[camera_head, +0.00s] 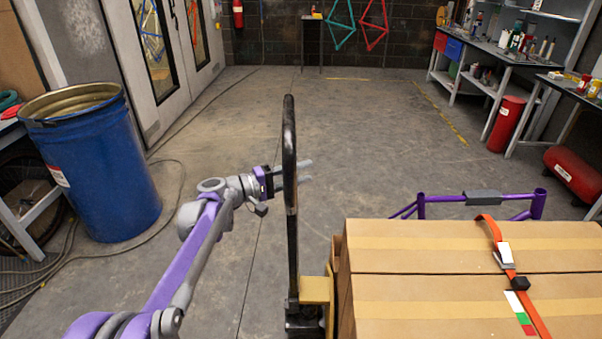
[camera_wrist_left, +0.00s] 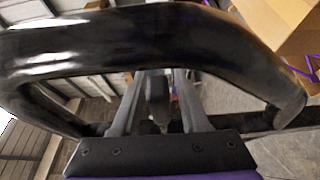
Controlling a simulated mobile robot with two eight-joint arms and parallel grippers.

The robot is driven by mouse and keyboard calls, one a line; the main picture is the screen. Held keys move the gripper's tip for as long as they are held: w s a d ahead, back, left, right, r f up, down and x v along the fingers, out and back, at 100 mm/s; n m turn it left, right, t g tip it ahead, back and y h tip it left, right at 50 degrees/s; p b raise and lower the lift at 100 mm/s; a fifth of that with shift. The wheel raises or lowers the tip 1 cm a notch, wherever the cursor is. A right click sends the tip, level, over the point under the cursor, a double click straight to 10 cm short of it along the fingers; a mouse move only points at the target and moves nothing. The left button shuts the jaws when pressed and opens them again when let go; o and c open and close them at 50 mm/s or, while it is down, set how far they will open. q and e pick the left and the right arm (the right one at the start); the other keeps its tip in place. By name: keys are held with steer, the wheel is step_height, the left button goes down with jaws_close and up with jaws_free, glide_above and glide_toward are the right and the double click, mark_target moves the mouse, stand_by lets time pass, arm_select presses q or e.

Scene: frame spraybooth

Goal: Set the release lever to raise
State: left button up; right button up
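The black loop handle (camera_head: 290,150) of a pallet jack stands upright in the middle of the head view, seen nearly edge-on. In the left wrist view the handle loop (camera_wrist_left: 110,45) arches across the picture, its near bar passing over the finger ends. My left gripper (camera_head: 306,171) is at the handle, its two fingers apart and crossing it. In the left wrist view a short dark piece, seemingly the release lever (camera_wrist_left: 157,93), lies between the open fingers (camera_wrist_left: 160,100), with gaps visible beside it. The lever's setting cannot be read. My right gripper is out of view.
Strapped cardboard boxes (camera_head: 430,300) sit right of the handle, with a purple frame (camera_head: 480,198) behind. A blue drum (camera_head: 95,165) stands left, a cable beside it. Benches (camera_head: 500,55) and red tanks (camera_head: 572,172) line the right. The floor beyond the handle is clear.

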arm_select(q)
jaws_close()
stand_by(1.2)
